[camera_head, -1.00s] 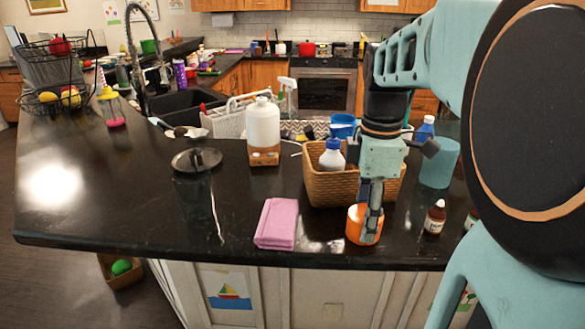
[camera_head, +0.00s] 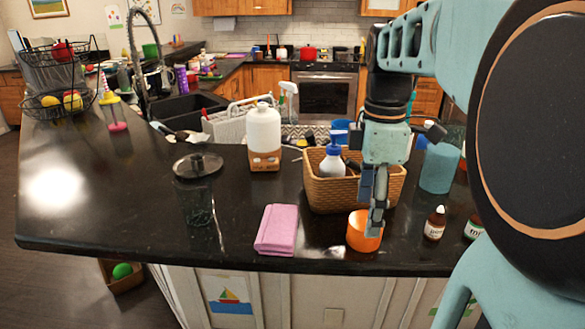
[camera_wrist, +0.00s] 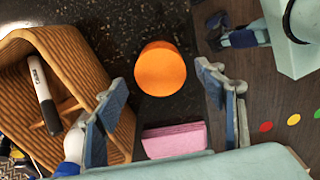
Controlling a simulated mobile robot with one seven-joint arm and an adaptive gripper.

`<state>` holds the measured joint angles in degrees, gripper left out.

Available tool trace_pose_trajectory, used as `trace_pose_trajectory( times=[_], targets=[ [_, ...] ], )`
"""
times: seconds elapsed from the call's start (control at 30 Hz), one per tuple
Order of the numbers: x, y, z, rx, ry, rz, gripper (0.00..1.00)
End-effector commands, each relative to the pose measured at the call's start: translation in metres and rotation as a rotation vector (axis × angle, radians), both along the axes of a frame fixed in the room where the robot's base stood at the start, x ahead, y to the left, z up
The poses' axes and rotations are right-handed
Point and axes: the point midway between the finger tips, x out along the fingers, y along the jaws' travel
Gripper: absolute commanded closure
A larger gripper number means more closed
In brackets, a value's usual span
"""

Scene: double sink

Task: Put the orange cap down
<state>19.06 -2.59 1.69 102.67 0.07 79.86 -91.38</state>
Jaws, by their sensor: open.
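The orange cap (camera_head: 363,232) stands on the black counter near its front edge, in front of the wicker basket. It also shows in the wrist view (camera_wrist: 160,69) as an orange round shape on the counter, with clear space around it. My gripper (camera_head: 376,226) is just above and slightly in front of the cap in the head view and overlaps its right part. In the wrist view the fingers of my gripper (camera_wrist: 160,95) are spread wide, with nothing between them. The cap lies ahead of the fingertips, apart from them.
The wicker basket (camera_head: 334,197) holds a blue-capped white bottle (camera_head: 332,160) and a marker (camera_wrist: 43,97). A folded pink cloth (camera_head: 277,229) lies left of the cap. A small brown bottle (camera_head: 435,224) stands to the right. The front counter edge is close.

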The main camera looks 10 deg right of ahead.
Motion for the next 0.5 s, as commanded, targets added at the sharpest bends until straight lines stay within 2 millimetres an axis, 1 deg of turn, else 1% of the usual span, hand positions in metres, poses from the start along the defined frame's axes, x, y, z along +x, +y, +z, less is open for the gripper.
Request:
trace_pose_trajectory(
  times=[0.03, 0.23, 0.3, 0.4, 0.5],
  targets=[
    [0.001, 0.000, 0.015, -0.001, -0.005, 0.000, 0.36],
    [0.001, -0.001, 0.056, -0.001, -0.003, -0.001, 0.36],
    [0.001, -0.001, 0.067, -0.001, -0.002, -0.001, 0.36],
    [0.000, 0.000, 0.078, 0.000, 0.000, -0.001, 0.36],
    [0.000, 0.000, 0.083, 0.000, 0.000, 0.000, 0.36]
  ],
)
